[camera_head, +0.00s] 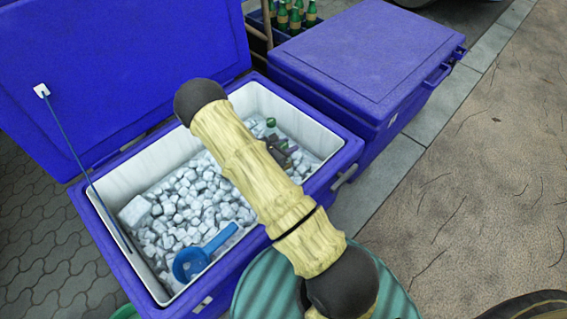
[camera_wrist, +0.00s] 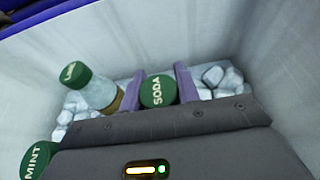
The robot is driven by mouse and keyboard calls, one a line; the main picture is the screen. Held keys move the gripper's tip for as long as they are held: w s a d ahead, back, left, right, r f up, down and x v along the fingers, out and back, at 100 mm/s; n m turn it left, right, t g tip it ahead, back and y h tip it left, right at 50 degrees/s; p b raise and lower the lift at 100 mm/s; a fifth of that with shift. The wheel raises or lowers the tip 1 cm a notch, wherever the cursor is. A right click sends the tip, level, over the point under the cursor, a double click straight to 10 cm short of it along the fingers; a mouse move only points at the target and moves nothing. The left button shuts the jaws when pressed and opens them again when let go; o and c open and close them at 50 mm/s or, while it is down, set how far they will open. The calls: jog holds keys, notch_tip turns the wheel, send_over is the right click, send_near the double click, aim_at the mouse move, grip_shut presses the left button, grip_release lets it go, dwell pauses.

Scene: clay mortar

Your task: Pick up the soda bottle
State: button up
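The soda bottle shows as a green cap marked SODA (camera_wrist: 157,91) in the wrist view, and its body is hidden below. My gripper (camera_wrist: 160,82) reaches down into the open blue cooler (camera_head: 159,292), with one purple finger on each side of this cap. The fingers are apart and very near the cap. Whether they press on the bottle is unclear. In the head view my arm hides much of the gripper (camera_head: 285,152).
A clear bottle with a green cap (camera_wrist: 75,74) leans left of the fingers, and a MINT cap (camera_wrist: 38,158) is lower left. Ice (camera_head: 190,205) and a blue scoop (camera_head: 190,262) lie in the cooler. White walls rise close around. A closed cooler (camera_head: 365,50) stands right.

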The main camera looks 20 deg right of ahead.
grip_shut()
jog(key=shift+r, duration=0.15)
notch_tip(320, 180, up, 10)
jog(key=p, duration=0.4)
jog(key=shift+p, duration=0.35)
